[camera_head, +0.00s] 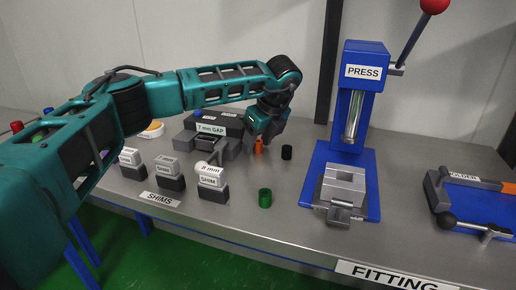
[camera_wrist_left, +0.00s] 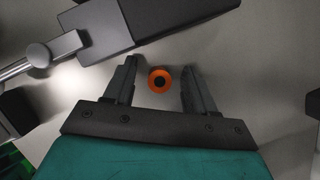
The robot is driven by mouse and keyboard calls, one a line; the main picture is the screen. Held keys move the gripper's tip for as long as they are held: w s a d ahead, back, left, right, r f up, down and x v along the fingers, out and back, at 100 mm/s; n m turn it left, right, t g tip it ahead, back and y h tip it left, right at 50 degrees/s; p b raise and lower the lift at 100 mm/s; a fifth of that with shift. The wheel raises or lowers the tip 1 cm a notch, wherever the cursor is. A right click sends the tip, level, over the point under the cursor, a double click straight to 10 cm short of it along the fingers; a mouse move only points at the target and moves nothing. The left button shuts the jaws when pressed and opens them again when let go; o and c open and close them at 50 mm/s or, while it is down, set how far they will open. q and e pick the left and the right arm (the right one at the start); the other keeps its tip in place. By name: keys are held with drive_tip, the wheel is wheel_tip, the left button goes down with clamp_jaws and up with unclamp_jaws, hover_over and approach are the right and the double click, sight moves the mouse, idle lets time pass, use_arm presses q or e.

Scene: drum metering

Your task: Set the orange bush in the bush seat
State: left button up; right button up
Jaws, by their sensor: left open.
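The orange bush (camera_head: 259,146) stands on the grey bench under my left gripper (camera_head: 262,137). In the left wrist view the orange bush (camera_wrist_left: 160,80) is a ring with a dark hole, between the two fingers of my left gripper (camera_wrist_left: 158,78). The fingers are open, with a gap on each side of the bush. I cannot make out which part is the bush seat; a blue press (camera_head: 345,150) with a grey block (camera_head: 343,182) on its base stands to the right. My right gripper is not in view.
A black bush (camera_head: 287,152) and a green bush (camera_head: 265,198) stand nearby on the bench (camera_head: 290,225). Several labelled shims, one marked 8 mm (camera_head: 211,174), stand at the left. A 7 mm gap fixture (camera_head: 212,128) is close behind the gripper. A blue holder (camera_head: 475,200) lies at the right.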

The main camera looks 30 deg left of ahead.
sight(258, 141)
use_arm(q)
drive_tip(key=shift+c, duration=0.3)
clamp_jaws()
idle(0.3)
drive_tip(key=shift+r, duration=0.1)
wheel_tip(258, 141, up, 20)
drive_tip(key=p, duration=0.3)
